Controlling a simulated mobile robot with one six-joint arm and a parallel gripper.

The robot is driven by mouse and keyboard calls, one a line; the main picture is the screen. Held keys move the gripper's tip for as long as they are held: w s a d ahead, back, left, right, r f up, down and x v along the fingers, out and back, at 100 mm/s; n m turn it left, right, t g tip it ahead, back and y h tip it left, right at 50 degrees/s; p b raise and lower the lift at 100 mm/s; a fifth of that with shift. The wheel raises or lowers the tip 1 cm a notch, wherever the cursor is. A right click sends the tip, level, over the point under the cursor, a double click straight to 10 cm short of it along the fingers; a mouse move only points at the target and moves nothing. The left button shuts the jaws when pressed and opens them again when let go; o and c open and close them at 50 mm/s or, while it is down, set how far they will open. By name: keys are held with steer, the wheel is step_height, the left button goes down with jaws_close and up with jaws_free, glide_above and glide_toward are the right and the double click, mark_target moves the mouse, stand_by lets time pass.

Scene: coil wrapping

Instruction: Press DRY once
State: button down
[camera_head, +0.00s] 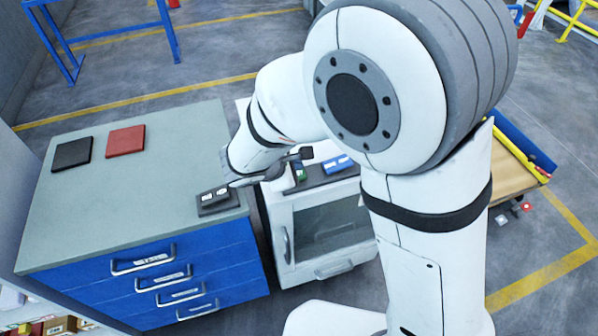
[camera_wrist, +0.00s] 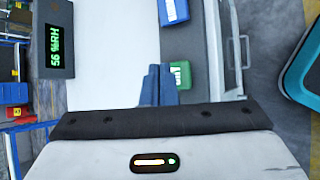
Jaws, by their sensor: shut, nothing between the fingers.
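A white cabinet-like machine (camera_head: 330,235) with a window stands in the middle of the head view. On its dark top panel (camera_head: 318,180) are a blue button (camera_head: 338,163) and a green button (camera_head: 301,172). In the wrist view the blue button (camera_wrist: 174,12) carries a white label. The green button (camera_wrist: 181,76) shows part of a label, partly covered by my fingers. I cannot read DRY on either. My gripper (camera_wrist: 158,82) is shut and empty, its tips beside the green button in this view; whether they touch it is unclear. The head view mostly hides the fingers behind my arm.
A dark display (camera_wrist: 55,45) reads 56 %RH. To the left, a grey-topped cabinet with blue drawers (camera_head: 160,265) holds a black pad (camera_head: 72,153), a red pad (camera_head: 126,141) and a dark two-button box (camera_head: 218,200). A blue-and-yellow-edged cart (camera_head: 520,180) stands right.

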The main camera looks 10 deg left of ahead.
steer(key=shift+f, duration=0.1)
stand_by(0.7)
steer(key=shift+f+b, duration=0.35)
steer(key=shift+b, duration=0.25)
steer(key=shift+f+b, duration=0.6)
stand_by(0.6)
stand_by(0.3)
steer(key=shift+r+p, duration=0.7)
steer(key=shift+r, duration=0.35)
steer(key=shift+r+p, duration=1.75)
steer(key=shift+r, duration=0.8)
